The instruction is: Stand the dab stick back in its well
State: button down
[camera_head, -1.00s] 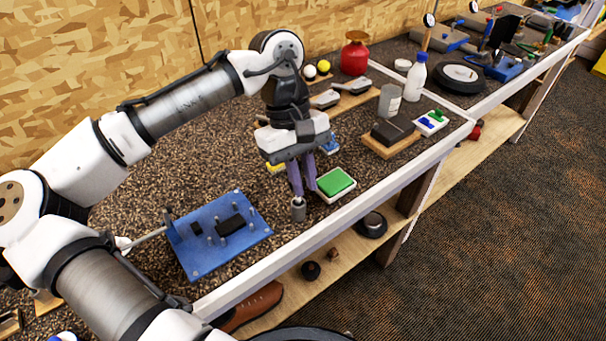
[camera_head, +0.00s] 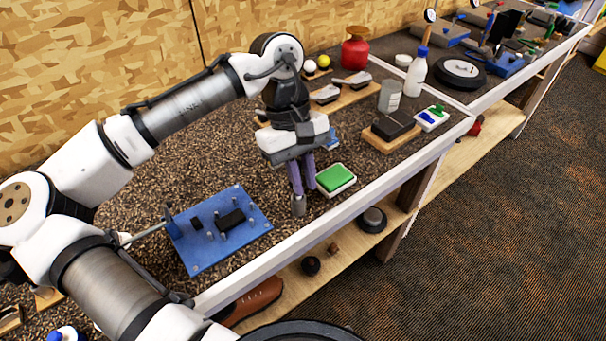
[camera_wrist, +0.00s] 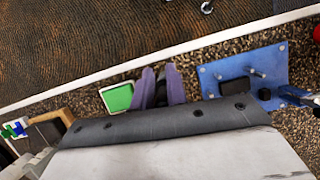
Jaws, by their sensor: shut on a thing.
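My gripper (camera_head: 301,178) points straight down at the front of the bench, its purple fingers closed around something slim. In the wrist view the fingers (camera_wrist: 162,88) stand a little apart, with a dark piece, apparently the dab stick (camera_wrist: 173,76), between them. Most of the stick is hidden by the fingers. A small grey cylinder (camera_head: 299,206), which looks like the well, is directly below the fingertips. I cannot tell whether the stick's lower end is inside it or just above it.
A green pad in a white tray (camera_head: 335,179) is close to the right of the fingers. A blue plate with pegs and a black block (camera_head: 218,232) lies to the left. The bench's white front edge (camera_head: 330,224) is near. A wooden block with a dark top (camera_head: 391,130) stands further right.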

jog(key=shift+f, duration=0.2)
jog(key=shift+f, duration=0.55)
jog(key=c, duration=1.3)
grip_release()
jog(key=shift+r+p, duration=1.35)
jog(key=shift+r, duration=2.65)
